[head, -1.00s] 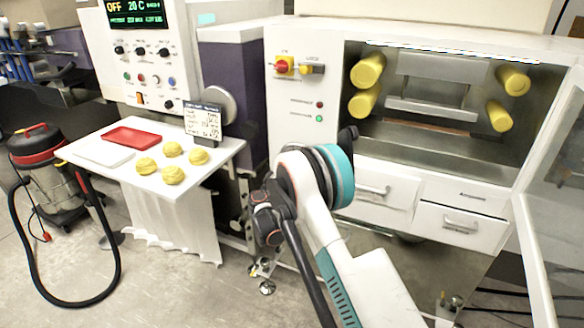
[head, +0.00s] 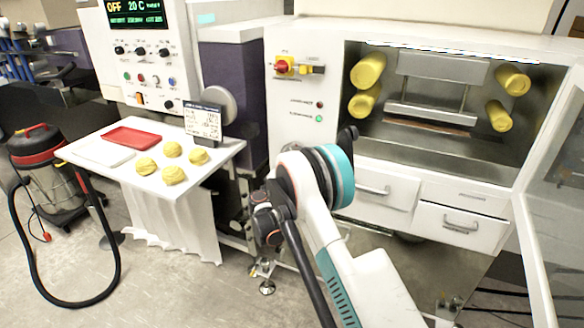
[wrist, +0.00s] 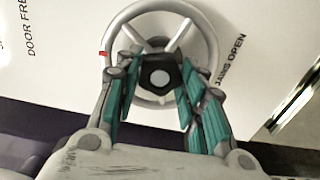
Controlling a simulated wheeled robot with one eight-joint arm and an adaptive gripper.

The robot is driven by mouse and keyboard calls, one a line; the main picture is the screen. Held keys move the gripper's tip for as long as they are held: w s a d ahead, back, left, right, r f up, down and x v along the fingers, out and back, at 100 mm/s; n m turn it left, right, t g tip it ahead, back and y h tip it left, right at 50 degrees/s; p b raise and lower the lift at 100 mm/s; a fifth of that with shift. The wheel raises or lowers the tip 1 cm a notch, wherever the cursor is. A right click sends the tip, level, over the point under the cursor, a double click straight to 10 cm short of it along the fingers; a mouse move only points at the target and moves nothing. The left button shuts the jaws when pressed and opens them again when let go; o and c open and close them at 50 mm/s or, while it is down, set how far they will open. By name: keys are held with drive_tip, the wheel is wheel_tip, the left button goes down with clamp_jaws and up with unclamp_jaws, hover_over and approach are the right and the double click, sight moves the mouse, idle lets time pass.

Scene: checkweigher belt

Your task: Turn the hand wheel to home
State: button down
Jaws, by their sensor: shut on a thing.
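The hand wheel (wrist: 203,29) is a grey ring with pale spokes on a white panel in the wrist view. A small red mark (wrist: 103,54) sits on its left rim. My gripper (wrist: 158,80) has its teal-lined fingers on either side of the wheel's dark hub (wrist: 160,77) and is shut on it. The fingers cover the lower part of the wheel. The panel label "DOOR FREE" (wrist: 40,28) is left of the wheel, and "JAWS OPEN" (wrist: 231,60) is to its right. In the head view, the wheel and gripper are hidden behind my arm.
An open cabinet in the head view holds yellow rollers (head: 370,70) and a metal lower jaw bar (head: 430,114). Its glass door (head: 555,190) stands open at right.

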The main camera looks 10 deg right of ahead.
drive_tip(key=c, duration=1)
unclamp_jaws()
drive_tip(key=shift+c, duration=0.2)
drive_tip(key=v, duration=1.2)
